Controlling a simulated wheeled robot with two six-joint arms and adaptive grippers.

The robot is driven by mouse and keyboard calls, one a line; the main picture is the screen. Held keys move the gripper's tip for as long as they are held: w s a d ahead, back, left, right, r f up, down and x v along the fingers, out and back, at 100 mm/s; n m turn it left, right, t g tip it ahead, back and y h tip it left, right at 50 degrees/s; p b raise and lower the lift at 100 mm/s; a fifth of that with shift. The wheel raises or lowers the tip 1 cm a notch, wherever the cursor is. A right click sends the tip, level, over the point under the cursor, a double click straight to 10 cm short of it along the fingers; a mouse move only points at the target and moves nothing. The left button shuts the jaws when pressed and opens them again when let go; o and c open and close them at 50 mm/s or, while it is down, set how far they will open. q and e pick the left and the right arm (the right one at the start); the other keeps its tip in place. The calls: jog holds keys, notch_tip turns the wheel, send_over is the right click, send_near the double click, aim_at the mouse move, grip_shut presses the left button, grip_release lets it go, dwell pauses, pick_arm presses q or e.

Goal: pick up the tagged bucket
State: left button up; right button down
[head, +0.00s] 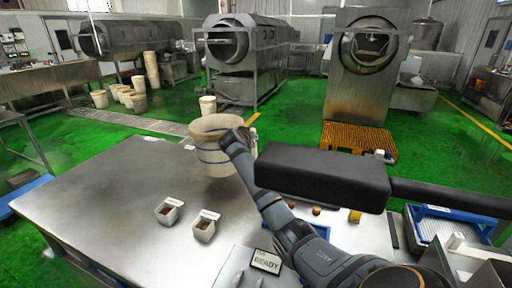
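A beige bucket (212,160) with blue bands is at the far side of the steel table (110,185) in the head view. Its mouth faces up and looks slightly tilted. I cannot tell whether its base touches the table. My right gripper (238,142) is at the bucket's right side, by the rim, and overlaps it in the picture. Its fingertips are too small and dark to show whether they grip the wall. No tag is readable on the bucket. My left gripper is not in view.
Two small white containers (169,211) with brown contents stand on the table, with a "READY" sign (266,261) nearer. Blue trays (440,224) are at right. More buckets (128,97) stand on the green floor behind, near the steel drums (230,45). The table's left part is clear.

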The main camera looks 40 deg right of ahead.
jog(key=s+a+r+b, duration=0.2)
jog(key=a+r, duration=0.2)
jog(key=a, duration=0.5)
jog(key=shift+r, duration=0.35)
